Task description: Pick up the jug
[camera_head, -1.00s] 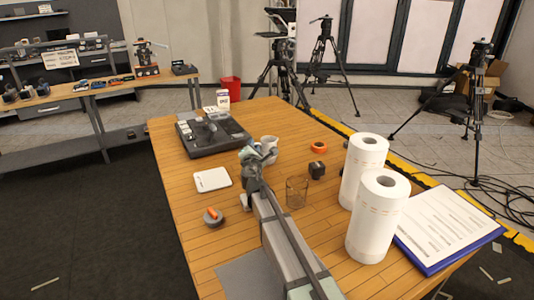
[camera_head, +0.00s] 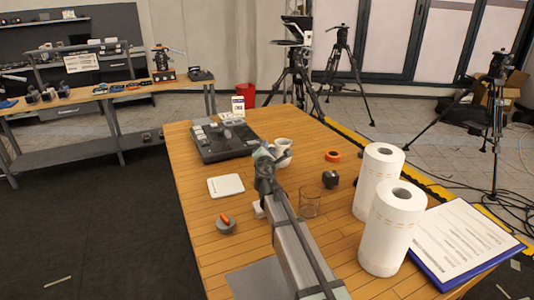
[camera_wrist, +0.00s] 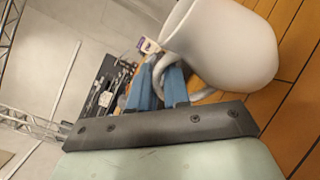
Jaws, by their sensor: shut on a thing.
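The white jug (camera_head: 284,147) stands near the middle of the wooden table, beyond my gripper, and is partly hidden by it. In the wrist view the jug (camera_wrist: 228,45) fills the upper right, with its handle toward my fingers. My gripper (camera_head: 268,154) is at the jug's near left side. In the wrist view the blue fingers of my gripper (camera_wrist: 160,72) are close together at the handle, shut on it. The exact contact is partly hidden by the fingers. I cannot tell whether the jug's base is touching the table.
A dark mixing console (camera_head: 225,140) lies behind to the left, and a white pad (camera_head: 226,185) in front of it. A clear glass (camera_head: 310,202), a dark cube (camera_head: 330,179) and an orange ring (camera_head: 333,156) are to the right. Two paper rolls (camera_head: 392,228) stand further right.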

